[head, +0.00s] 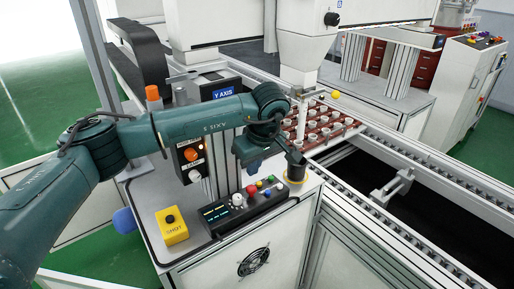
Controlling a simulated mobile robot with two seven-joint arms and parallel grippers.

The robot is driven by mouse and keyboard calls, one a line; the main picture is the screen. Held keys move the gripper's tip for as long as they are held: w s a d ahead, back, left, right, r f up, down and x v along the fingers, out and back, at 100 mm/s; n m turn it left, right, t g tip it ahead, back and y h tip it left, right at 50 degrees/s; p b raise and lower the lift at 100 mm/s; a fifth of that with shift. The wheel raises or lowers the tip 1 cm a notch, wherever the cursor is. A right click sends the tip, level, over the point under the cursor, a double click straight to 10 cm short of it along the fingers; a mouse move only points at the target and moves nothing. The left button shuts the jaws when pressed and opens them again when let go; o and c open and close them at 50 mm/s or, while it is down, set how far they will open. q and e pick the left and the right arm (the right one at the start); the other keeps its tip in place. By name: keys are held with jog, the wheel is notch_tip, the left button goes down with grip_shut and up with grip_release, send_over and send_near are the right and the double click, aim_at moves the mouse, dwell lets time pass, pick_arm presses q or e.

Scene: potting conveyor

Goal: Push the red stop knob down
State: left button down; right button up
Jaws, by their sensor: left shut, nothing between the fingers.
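My left arm reaches in from the left, and its dark gripper (296,162) points down at the right end of the white cabinet top. The gripper looks shut and empty. Directly below it is a round yellow-rimmed base (295,180). The gripper covers the middle of this base, so I cannot tell whether the stop knob is there or whether the fingers touch it. A small red button (251,190) shows on the black control panel (226,220) to the left of the gripper. My right gripper is out of view.
A yellow box (173,236) with a black button stands at the cabinet's front left. A black box with an orange lamp (190,154) stands behind the panel. A red tray of white pots (326,137) sits on the conveyor (425,165) behind the gripper.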

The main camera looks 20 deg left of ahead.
aim_at(251, 188)
pick_arm(q)
notch_tip(251, 188, down, 5)
jog(key=shift+a+r+p, duration=0.1)
jog(key=shift+r+p, duration=0.05)
jog(key=shift+p, duration=0.3)
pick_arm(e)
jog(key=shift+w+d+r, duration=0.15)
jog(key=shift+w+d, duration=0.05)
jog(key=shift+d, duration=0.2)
